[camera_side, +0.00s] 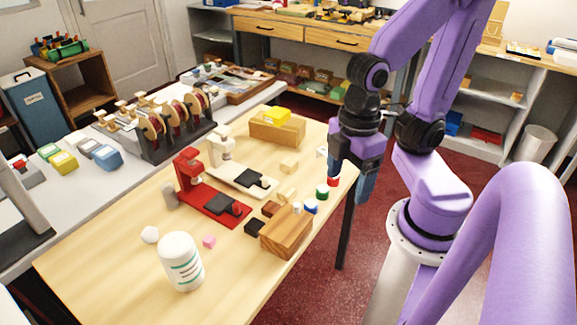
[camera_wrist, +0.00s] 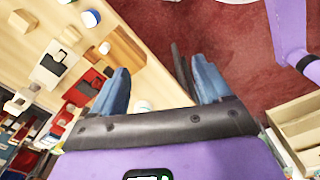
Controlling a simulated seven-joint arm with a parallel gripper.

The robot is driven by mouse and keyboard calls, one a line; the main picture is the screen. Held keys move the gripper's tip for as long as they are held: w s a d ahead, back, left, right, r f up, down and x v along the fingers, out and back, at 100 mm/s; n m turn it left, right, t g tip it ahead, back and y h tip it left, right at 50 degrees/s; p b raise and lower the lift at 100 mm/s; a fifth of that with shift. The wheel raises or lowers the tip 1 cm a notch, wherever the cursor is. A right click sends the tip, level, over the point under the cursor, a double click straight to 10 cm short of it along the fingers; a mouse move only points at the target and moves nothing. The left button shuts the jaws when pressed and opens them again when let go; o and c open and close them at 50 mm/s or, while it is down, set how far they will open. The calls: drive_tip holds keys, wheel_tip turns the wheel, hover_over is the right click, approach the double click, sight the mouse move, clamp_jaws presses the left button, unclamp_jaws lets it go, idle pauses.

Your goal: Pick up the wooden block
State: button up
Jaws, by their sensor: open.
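Several wooden blocks are on the table, and I cannot tell which one is meant. A large brown wooden block (camera_side: 287,234) lies at the front right edge with small white and blue pieces at its back end. A long light wooden block (camera_side: 276,131) stands at the back with a yellow object on it. Small pale blocks (camera_side: 289,167) and (camera_side: 287,195) and a small brown block (camera_side: 270,209) lie between them. My gripper (camera_side: 350,180) is open and empty, pointing down near the table's right edge, apart from the blocks. It also shows in the wrist view (camera_wrist: 160,86).
Red (camera_side: 333,181), green (camera_side: 322,191) and blue (camera_side: 311,206) round pieces sit near the right edge. A red stand (camera_side: 206,190), a white stand (camera_side: 230,165) and a white bottle (camera_side: 181,262) occupy the table. The front left tabletop is mostly clear.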

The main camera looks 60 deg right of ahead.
sight(295, 163)
drive_tip(key=w+d+f+m+t+y, duration=0.2)
drive_tip(key=w+d+f+m+y, duration=0.25)
drive_tip(key=m, duration=0.65)
drive_tip(key=w+d+f+m+t+y, duration=0.25)
drive_tip(key=w+m, duration=0.35)
drive_tip(key=m, duration=0.4)
drive_tip(key=w+d+f+m+t+y, duration=0.1)
drive_tip(key=w+d+f+m+y, duration=0.35)
drive_tip(key=m, duration=0.65)
drive_tip(key=s+d+f+m+t+h, duration=0.1)
drive_tip(key=d+f+m+t+h, duration=0.1)
drive_tip(key=d+m+h, duration=0.1)
drive_tip(key=s+d+f+m+t+h, duration=0.1)
drive_tip(key=d+f+m+t+h, duration=0.1)
drive_tip(key=m, duration=0.6)
drive_tip(key=s+d+f+m+t+h, duration=0.1)
drive_tip(key=d+f+m+t+h, duration=0.1)
drive_tip(key=d+m+t+h, duration=0.2)
drive_tip(key=shift+s+d+f+m+h, duration=0.1)
drive_tip(key=shift+d+m+h, duration=0.35)
drive_tip(key=shift+d+h, duration=0.3)
drive_tip(key=shift+s+d+f+m+h, duration=0.1)
drive_tip(key=shift+d+m+h, duration=0.4)
drive_tip(key=shift+h, duration=0.3)
drive_tip(key=x, duration=1.7)
drive_tip(key=shift+w+f, duration=0.15)
drive_tip(key=shift+f, duration=0.05)
drive_tip(key=c, duration=1)
